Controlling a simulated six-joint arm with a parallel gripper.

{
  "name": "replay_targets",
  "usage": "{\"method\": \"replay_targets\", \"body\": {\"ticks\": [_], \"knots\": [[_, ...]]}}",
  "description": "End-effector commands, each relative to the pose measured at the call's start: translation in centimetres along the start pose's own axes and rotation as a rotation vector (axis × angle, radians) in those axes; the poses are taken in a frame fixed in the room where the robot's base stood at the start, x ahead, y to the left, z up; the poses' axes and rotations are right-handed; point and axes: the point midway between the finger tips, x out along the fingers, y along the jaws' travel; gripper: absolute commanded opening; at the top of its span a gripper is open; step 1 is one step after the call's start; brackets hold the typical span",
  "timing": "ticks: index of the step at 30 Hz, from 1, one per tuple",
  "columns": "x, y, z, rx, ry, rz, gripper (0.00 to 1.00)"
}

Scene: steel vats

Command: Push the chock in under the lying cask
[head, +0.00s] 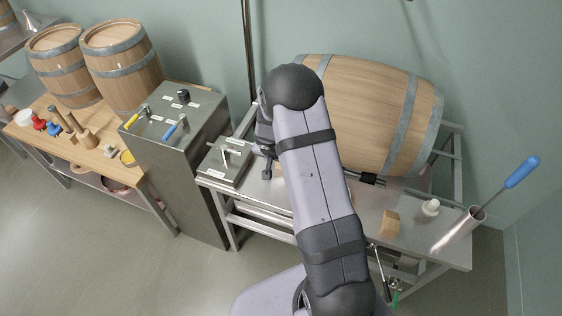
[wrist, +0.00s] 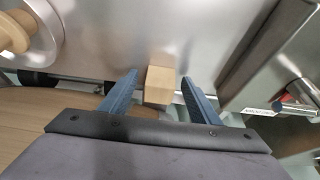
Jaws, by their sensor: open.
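The lying cask (head: 365,110) rests on its side on a steel stand against the wall. Its staves also show at the lower left of the wrist view (wrist: 40,120). A pale wooden block, which looks like the chock (wrist: 158,84), sits between my fingers in the wrist view, with a gap on each side. My gripper (wrist: 160,77) is open around it, apparently not touching it. In the head view my arm hides the fingers and this spot. Another wooden block (head: 390,223) stands on the bench at the right. I cannot tell how far the chock is from the cask.
A steel box with a lever (head: 225,162) stands left on the bench (head: 440,243). A white bottle-like object (head: 431,207) and a steel tube (head: 460,228) holding a blue-handled tool (head: 521,172) stand right. A round wooden piece in a steel ring (wrist: 18,34) is at the wrist view's left.

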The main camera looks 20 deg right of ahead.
Motion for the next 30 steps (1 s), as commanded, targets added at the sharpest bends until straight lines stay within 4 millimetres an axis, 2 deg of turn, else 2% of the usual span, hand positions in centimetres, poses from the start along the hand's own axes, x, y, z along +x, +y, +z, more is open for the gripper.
{"method": "replay_targets", "body": {"ticks": [2, 3, 8, 9, 17, 30], "knots": [[0.0, 0.0, 0.0, 0.0, 0.0, 0.0, 0.56], [0.0, 0.0, 0.0, 0.0, 0.0, 0.0, 0.51], [0.0, 0.0, 0.0, 0.0, 0.0, 0.0, 0.13], [0.0, 0.0, 0.0, 0.0, 0.0, 0.0, 0.1], [0.0, 0.0, -0.4, 0.001, 0.0, 0.0, 0.1], [1.0, -0.1, -2.9, 0.001, 0.0, 0.001, 0.1]]}}
